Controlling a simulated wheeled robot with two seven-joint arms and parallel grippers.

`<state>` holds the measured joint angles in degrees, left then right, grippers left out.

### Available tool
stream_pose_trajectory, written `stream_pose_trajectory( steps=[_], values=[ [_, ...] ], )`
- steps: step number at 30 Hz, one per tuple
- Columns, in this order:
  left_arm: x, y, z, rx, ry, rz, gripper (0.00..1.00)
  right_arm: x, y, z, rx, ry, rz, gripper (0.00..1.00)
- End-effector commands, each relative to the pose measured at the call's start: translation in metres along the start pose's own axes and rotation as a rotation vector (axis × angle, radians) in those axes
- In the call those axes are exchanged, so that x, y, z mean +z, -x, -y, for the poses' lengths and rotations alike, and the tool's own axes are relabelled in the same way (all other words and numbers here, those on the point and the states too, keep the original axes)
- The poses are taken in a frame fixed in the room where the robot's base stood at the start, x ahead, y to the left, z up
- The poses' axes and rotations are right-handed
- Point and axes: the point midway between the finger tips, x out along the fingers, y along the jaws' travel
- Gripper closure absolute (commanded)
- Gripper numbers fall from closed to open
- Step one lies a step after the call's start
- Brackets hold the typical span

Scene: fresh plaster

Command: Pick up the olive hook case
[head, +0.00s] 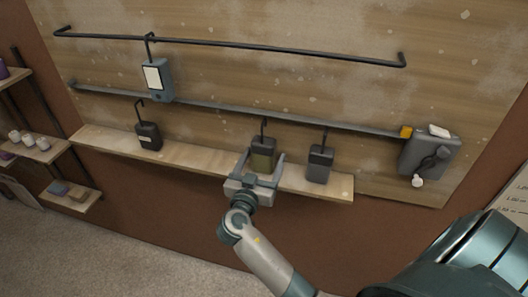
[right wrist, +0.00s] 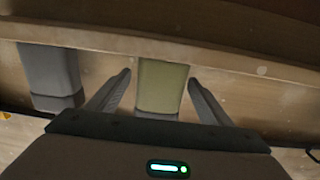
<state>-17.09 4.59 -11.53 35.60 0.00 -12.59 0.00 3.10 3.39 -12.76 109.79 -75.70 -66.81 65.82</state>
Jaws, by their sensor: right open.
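The olive hook case (head: 263,154) hangs by its black hook from the lower dark rail, in front of the wooden shelf board. It has a dark top and an olive body. My right gripper (head: 258,165) is open with its two fingers on either side of the case's lower part. In the right wrist view the olive case (right wrist: 162,85) lies between the open fingers, with a gap on each side. My left gripper is not in view.
A dark grey hook case (head: 319,164) hangs close to the right. A black case (head: 148,136) and a blue-grey case (head: 158,80) hang further left. A grey box (head: 428,155) is mounted at the right. The shelf board (head: 205,160) runs behind the lower cases.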

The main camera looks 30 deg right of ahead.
Motion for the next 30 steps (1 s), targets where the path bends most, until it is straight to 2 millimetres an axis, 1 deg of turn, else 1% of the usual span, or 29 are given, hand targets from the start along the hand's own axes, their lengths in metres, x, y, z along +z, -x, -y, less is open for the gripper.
stream_pose_trajectory(
  steps=[4,8,9,11,12,14,15,25,30],
  values=[
    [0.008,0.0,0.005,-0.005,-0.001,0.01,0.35,0.0,0.0,0.0,0.0,0.0,0.0,0.27],
    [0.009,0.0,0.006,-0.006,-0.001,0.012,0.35,0.0,0.0,0.0,0.0,-0.001,0.0,0.27],
    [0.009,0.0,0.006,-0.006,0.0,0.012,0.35,0.0,0.0,0.0,0.0,-0.001,0.0,0.29],
    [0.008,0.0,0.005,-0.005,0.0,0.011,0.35,0.0,0.0,0.0,0.0,-0.001,0.0,0.43],
    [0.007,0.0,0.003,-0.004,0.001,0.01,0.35,0.0,0.0,0.0,0.0,-0.001,0.0,0.53],
    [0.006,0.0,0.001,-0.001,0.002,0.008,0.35,0.0,0.0,0.0,0.0,-0.001,0.0,0.67],
    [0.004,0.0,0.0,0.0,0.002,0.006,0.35,0.0,0.0,0.0,-0.001,-0.001,0.0,0.76],
    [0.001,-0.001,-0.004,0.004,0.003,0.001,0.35,-0.003,0.0,0.001,-0.001,-0.003,-0.001,0.76],
    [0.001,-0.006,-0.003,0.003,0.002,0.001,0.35,-0.014,0.0,0.001,-0.001,-0.007,-0.001,0.76]
  ],
)
